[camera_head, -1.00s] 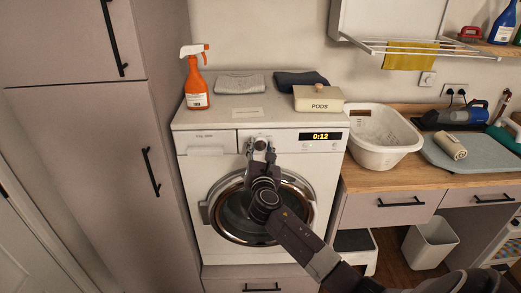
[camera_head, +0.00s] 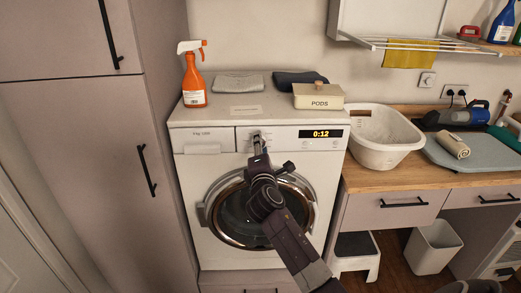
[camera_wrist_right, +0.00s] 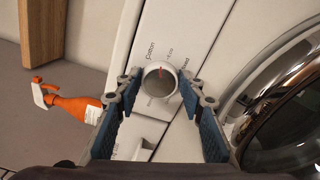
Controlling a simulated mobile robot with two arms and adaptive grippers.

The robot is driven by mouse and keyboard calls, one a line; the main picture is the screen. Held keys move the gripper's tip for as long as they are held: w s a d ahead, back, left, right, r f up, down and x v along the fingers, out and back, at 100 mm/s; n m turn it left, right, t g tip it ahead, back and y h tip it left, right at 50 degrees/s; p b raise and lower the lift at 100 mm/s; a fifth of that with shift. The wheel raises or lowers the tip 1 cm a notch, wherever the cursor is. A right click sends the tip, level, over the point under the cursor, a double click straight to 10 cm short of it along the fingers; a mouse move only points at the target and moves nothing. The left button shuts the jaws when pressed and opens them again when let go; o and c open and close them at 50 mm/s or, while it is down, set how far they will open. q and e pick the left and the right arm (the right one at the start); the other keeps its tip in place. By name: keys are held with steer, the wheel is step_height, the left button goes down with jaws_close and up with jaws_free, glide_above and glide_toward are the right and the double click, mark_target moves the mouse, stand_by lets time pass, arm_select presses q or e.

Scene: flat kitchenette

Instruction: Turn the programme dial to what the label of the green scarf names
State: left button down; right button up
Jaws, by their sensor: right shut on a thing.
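The washing machine (camera_head: 190,168) has its programme dial near the top middle of its front, mostly hidden by my gripper in the head view. In the right wrist view the round silver dial (camera_wrist_right: 161,80) shows a red mark near its upper edge. My left gripper is not in view.
A display (camera_head: 321,134) reads 0:12. A white basket (camera_head: 380,150) stands right; a mustard cloth (camera_head: 410,54) hangs behind.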

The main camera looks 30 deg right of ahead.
steer(key=m+b, duration=0.1)
steer(key=m, duration=0.3)
steer(key=m+b, duration=0.2)
steer(key=m, duration=0.2)
steer(key=m+b, duration=0.1)
steer(key=m, duration=0.3)
steer(key=shift+f, duration=0.3)
steer(key=shift+m, duration=0.3)
steer(key=o, duration=1.1)
steer(key=shift+a, duration=0.1)
steer(key=v, duration=0.7)
steer(key=shift+s+a, duration=0.15)
